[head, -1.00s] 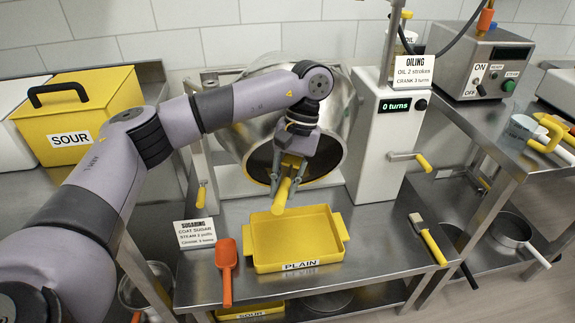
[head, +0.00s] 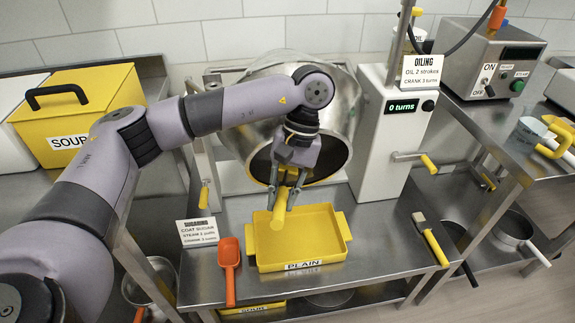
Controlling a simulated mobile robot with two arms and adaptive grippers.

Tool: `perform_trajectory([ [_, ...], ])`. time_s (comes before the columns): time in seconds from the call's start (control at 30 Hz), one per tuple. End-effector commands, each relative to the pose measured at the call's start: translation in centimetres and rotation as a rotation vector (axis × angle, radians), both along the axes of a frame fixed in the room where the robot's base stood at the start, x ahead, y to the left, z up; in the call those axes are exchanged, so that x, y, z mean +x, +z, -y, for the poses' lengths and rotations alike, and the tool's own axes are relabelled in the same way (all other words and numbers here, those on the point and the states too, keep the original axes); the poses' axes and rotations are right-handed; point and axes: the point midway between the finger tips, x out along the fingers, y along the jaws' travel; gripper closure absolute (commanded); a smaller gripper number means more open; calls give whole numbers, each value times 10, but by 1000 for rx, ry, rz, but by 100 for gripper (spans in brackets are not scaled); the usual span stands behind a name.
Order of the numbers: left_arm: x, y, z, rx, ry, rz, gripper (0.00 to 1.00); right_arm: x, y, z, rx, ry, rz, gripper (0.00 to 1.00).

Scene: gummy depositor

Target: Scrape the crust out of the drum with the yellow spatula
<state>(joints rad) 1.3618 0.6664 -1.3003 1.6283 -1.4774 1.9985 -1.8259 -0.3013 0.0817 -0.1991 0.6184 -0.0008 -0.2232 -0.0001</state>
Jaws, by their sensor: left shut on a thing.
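My left gripper (head: 291,180) hangs in front of the drum's opening, pointing down. It is shut on the yellow spatula (head: 281,208), whose thick yellow handle slants down toward the tray. The far end of the spatula is hidden behind the gripper, so I cannot tell whether it touches the drum wall. The steel drum (head: 235,133) is tilted with its dark mouth facing front. My arm covers much of it, and no crust can be made out inside. My right gripper is not in view.
The yellow PLAIN tray (head: 338,224) stands just below the drum mouth. An orange scoop (head: 229,268) lies left of it and a brush (head: 429,238) right of it. The white crank housing (head: 385,150) reads 0 turns. A yellow SOUR bin (head: 90,110) stands at the left.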

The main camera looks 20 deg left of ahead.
Motion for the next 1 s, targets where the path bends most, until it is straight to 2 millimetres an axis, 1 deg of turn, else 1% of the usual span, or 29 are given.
perform_trajectory([
  [0.1, -14, 4, 11, -4, -7, 1, 100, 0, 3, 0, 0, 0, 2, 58],
  [0.8, -96, 19, 68, -8, -14, 1, 100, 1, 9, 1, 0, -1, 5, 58],
  [1.0, -113, 22, 79, -6, -12, 3, 100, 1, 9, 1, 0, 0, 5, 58],
])
